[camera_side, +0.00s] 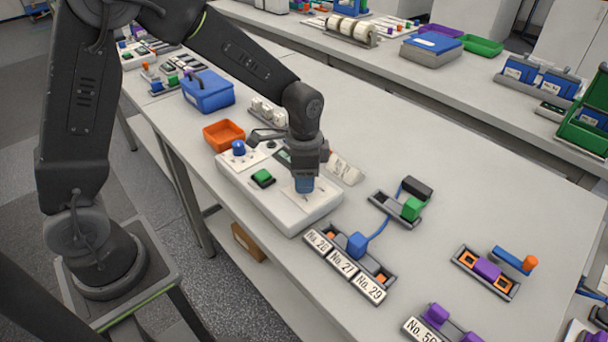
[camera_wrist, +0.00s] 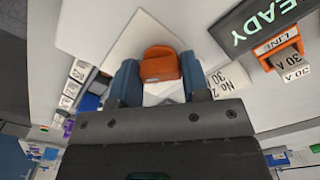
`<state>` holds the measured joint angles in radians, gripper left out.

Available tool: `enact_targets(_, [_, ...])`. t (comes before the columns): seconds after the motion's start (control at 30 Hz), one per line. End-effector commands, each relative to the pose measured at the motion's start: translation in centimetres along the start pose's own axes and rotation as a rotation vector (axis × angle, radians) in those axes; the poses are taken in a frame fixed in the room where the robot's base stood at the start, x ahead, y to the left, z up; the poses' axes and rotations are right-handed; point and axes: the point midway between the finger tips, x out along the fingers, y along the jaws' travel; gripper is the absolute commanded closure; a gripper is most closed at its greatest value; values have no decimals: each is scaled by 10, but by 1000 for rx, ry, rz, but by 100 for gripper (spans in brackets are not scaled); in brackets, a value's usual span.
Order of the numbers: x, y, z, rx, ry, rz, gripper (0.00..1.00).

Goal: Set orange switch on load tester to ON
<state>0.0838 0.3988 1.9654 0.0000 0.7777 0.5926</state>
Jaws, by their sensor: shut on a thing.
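The load tester (camera_side: 240,190) is a white box on the bench in the side view, with a blue knob (camera_side: 238,148) and a green button (camera_side: 263,178) on top. My gripper (camera_side: 304,186) points down over its right part and hides the orange switch there. In the wrist view the orange switch (camera_wrist: 160,64) sits between the blue fingers of my gripper (camera_wrist: 160,78), which are shut on it. A pale plate lies around the switch. Whether it stands at ON or OFF cannot be told; no such marking is readable.
A dark display reading READY (camera_wrist: 262,26) and an orange part labelled LINE 30 A (camera_wrist: 278,50) lie right in the wrist view. In the side view, an orange tray (camera_side: 223,134) stands behind the tester and a blue connector (camera_side: 357,244) in a holder stands to its right.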

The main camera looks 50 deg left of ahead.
Motion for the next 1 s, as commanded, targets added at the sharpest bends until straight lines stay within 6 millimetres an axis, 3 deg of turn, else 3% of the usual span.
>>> enact_targets(0.57, [-1, 0, 0, 41, 2, -2, 81])
enact_targets(0.6, [-1, 0, 0, 41, 2, -2, 56])
enact_targets(0.87, [0, 0, 0, 39, 1, -1, 32])
enact_targets(1.0, [0, 0, 0, 38, 0, 0, 32])
